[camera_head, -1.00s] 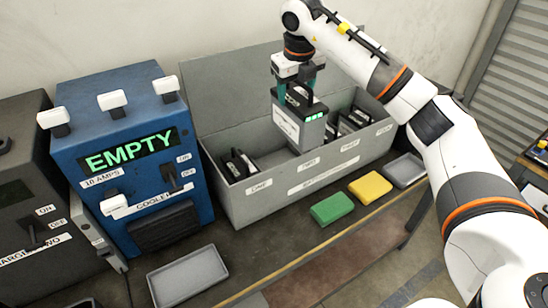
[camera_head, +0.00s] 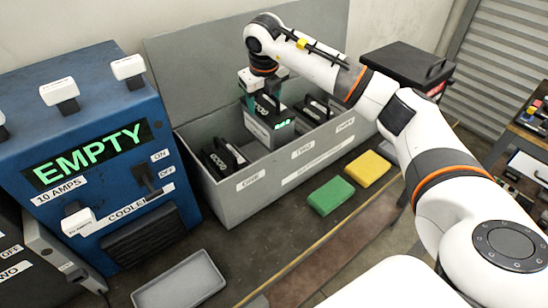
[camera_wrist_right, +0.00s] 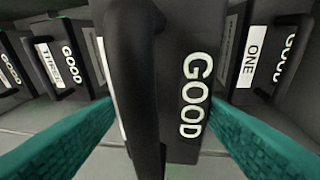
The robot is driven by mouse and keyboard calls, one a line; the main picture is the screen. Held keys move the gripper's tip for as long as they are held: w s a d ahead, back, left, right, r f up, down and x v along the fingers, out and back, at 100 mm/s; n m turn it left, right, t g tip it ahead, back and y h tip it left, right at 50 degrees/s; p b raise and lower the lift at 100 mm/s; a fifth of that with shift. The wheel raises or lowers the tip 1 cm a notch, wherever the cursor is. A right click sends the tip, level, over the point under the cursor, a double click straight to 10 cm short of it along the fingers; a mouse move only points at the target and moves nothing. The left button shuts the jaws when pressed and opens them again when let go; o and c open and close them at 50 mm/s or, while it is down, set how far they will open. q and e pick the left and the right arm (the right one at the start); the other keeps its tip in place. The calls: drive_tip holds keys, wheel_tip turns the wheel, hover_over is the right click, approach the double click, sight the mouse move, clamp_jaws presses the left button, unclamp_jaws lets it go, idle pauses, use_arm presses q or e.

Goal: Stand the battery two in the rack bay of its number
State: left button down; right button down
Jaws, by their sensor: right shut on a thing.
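The held battery (camera_head: 258,131) is dark with a pale label, green lights and a black handle. My right gripper (camera_head: 264,98) is shut on it from above. The battery stands roughly upright inside the grey rack (camera_head: 232,205), behind the TWO label, its lower part hidden by the front wall. I cannot tell whether it touches the bay floor. In the right wrist view the battery (camera_wrist_right: 186,60) reads GOOD, its handle between my teal fingers. Battery one (camera_wrist_right: 262,50) and battery three (camera_wrist_right: 60,65) stand on either side. My left gripper is not in view.
A blue cooler (camera_head: 100,150) reading EMPTY stands left of the rack. A grey tray (camera_head: 180,282), a green block (camera_head: 331,195) and a yellow block (camera_head: 368,169) lie in front. A black case (camera_head: 405,68) is behind my right arm.

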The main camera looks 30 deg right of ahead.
sight(265, 111)
wheel_tip(265, 111, down, 5)
drive_tip(key=shift+f+p, duration=0.2)
drive_tip(key=shift+p, duration=0.4)
drive_tip(key=shift+w+f+p, duration=0.1)
drive_tip(key=shift+f+p, duration=0.35)
drive_tip(key=shift+f, duration=1.9)
drive_tip(key=shift+c, duration=1.5)
unclamp_jaws()
drive_tip(key=shift+s+a+f, duration=0.1)
drive_tip(key=shift+s+f, duration=0.1)
drive_tip(key=shift+r, duration=0.1)
drive_tip(key=b+v, duration=0.2)
drive_tip(key=v, duration=0.8)
drive_tip(key=shift+r+b, duration=0.15)
drive_tip(key=shift+b, duration=0.15)
drive_tip(key=shift+v, duration=0.85)
